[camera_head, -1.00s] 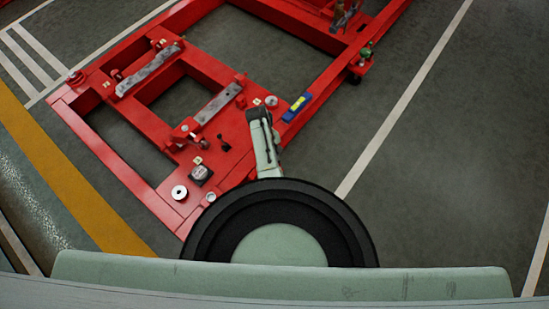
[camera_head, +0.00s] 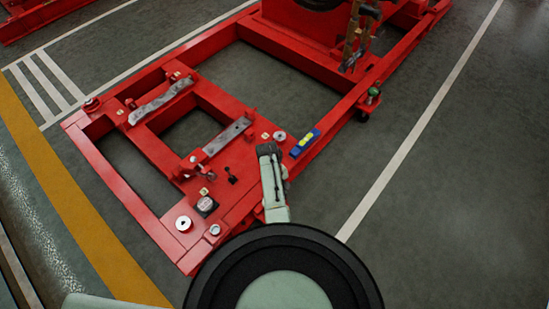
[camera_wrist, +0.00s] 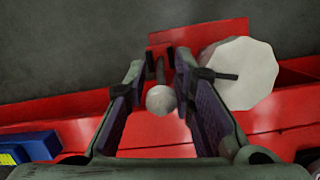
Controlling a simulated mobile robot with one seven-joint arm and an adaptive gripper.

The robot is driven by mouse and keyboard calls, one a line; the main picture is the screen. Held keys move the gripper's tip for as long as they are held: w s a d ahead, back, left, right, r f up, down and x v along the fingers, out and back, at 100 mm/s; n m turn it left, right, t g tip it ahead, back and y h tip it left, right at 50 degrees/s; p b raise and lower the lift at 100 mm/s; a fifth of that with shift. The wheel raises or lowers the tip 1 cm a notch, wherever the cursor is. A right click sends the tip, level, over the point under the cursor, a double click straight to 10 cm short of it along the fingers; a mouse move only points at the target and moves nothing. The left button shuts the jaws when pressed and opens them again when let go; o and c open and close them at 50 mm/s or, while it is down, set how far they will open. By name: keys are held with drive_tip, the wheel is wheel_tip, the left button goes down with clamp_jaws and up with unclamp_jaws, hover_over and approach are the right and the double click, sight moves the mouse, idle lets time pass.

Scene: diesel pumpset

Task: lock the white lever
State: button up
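A lever with a pale, whitish ball knob (camera_wrist: 160,99) and a dark stalk stands on a red surface in the wrist view. My gripper (camera_wrist: 160,85) is open, with one finger on each side of the knob. Gaps show between the knob and both fingers. In the head view my gripper (camera_head: 268,150) is over the near right part of the red frame (camera_head: 240,200). I cannot pick out the white lever in the head view; the gripper may hide it.
A white round disc (camera_wrist: 238,75) is close to the right finger. A blue level (camera_head: 305,143) lies right of my gripper and also shows in the wrist view (camera_wrist: 30,148). A black lever (camera_head: 231,175) stands left. Open floor (camera_head: 450,200) is on the right.

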drive_tip(key=shift+s+d+r+t+y+p, duration=0.15)
drive_tip(key=shift+s+d+t+y+p, duration=0.25)
drive_tip(key=shift+y+p, duration=0.3)
drive_tip(key=shift+s+d+t+y, duration=0.1)
drive_tip(key=shift+s+t+y, duration=0.1)
drive_tip(key=shift+t+y, duration=0.35)
drive_tip(key=t+y+b, duration=0.1)
drive_tip(key=d+f+t+y+b, duration=0.1)
drive_tip(key=y, duration=0.1)
drive_tip(key=shift+s+d, duration=0.1)
drive_tip(key=shift+s, duration=0.2)
drive_tip(key=v, duration=1.2)
drive_tip(key=w+a+r+t, duration=0.3)
drive_tip(key=w+a+r, duration=0.2)
drive_tip(key=w+r, duration=0.2)
drive_tip(key=w+a+r+t, duration=0.3)
drive_tip(key=w+a+r, duration=0.3)
drive_tip(key=r, duration=0.5)
drive_tip(key=shift+w+n+t+y, duration=0.35)
drive_tip(key=shift+w+n, duration=0.05)
drive_tip(key=shift+w, duration=0.8)
drive_tip(key=shift+a, duration=0.15)
